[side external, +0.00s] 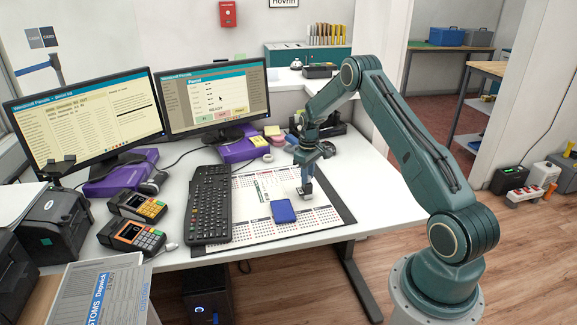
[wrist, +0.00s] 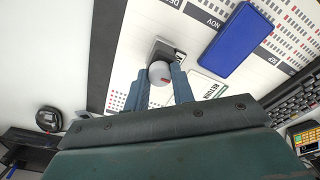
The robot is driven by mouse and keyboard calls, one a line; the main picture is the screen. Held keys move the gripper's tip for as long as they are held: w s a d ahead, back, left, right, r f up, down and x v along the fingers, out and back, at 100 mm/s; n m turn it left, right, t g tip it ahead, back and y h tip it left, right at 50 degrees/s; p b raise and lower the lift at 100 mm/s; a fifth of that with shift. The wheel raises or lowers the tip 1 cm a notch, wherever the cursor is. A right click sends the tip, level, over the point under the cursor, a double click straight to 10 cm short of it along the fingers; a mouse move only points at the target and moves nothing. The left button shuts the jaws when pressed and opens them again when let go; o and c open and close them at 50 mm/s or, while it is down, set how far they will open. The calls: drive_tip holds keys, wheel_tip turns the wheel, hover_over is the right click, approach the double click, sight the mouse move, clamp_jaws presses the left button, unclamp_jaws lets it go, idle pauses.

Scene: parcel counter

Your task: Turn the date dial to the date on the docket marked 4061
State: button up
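The date dial, a small grey round knob (wrist: 161,72) with a reddish mark, sits on a dark and silver stamp-like body (wrist: 160,50) on the calendar desk mat (side external: 335,205). My gripper (wrist: 161,80) has one blue finger on each side of the knob, close against it. I cannot tell whether the fingers press on it. In the side view, my gripper (side external: 304,172) points down over the stamp body (side external: 305,188). A white card with green print (wrist: 208,88) lies beside the right finger, partly hidden. No docket number 4061 is readable.
A blue pad (side external: 284,211) lies close to the stamp. A keyboard (side external: 209,204) stands left of the mat, with card terminals (side external: 136,236) beyond it. Two monitors (side external: 215,98) stand behind. The mat's front right is clear.

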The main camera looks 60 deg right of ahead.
drive_tip(key=shift+m, duration=0.3)
idle(0.6)
drive_tip(key=m, duration=0.5)
drive_tip(key=shift+m, duration=0.3)
drive_tip(key=m, duration=0.6)
drive_tip(key=shift+a+f, duration=0.1)
idle(0.4)
drive_tip(key=o, duration=0.7)
drive_tip(key=shift+r, duration=0.25)
drive_tip(key=shift+r, duration=3.35)
